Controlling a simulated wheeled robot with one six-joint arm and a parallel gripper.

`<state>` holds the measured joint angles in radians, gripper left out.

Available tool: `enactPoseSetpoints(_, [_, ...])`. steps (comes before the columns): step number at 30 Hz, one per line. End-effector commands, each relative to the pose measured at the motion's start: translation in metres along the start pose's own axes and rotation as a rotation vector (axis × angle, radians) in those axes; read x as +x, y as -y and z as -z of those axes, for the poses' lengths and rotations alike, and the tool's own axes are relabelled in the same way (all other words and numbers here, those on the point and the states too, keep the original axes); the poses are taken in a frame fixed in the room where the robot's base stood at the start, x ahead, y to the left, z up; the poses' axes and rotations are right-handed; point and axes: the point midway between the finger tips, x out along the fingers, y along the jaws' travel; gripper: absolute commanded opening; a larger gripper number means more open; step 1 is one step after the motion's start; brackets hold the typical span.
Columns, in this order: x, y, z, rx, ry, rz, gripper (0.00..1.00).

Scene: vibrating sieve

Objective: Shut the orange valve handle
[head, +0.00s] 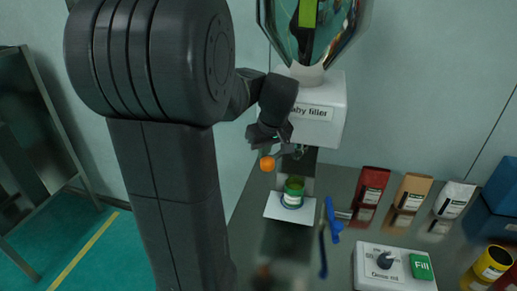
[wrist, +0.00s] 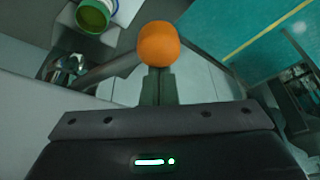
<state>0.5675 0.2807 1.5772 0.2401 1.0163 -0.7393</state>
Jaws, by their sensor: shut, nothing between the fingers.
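The orange valve handle's round knob (head: 267,163) sits at the lower left of the filler's spout in the head view. In the wrist view the orange knob (wrist: 158,44) is just beyond my fingertips, on a grey lever (wrist: 110,70) that runs left to the metal spout (wrist: 66,66). My gripper (head: 268,140) is shut and empty, right beside the knob; its closed fingers (wrist: 158,85) point at it. I cannot tell whether they touch. A green jar (head: 292,193) stands under the spout on a white plate (head: 280,212).
The white filler (head: 322,112) hangs above the jar. A control box (head: 385,283) with a dial and green Fill button, a blue tool (head: 333,219), and several bags (head: 412,192) are on the counter to the right. A yellow tin (head: 492,263) stands at the far right.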

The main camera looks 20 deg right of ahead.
Motion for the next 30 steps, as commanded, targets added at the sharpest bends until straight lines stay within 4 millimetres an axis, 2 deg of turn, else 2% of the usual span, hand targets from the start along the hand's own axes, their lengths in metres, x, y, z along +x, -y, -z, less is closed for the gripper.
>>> enactPoseSetpoints(6, [-0.009, -0.014, -0.029, -0.180, -0.001, 0.066, 0.00])
enactPoseSetpoints(15, [-0.021, -0.041, -0.061, -0.448, 0.000, 0.162, 0.00])
enactPoseSetpoints(26, [-0.031, -0.080, -0.087, -0.751, 0.001, 0.272, 0.00])
enactPoseSetpoints(30, [-0.034, -0.093, -0.093, -0.757, 0.000, 0.272, 0.00])
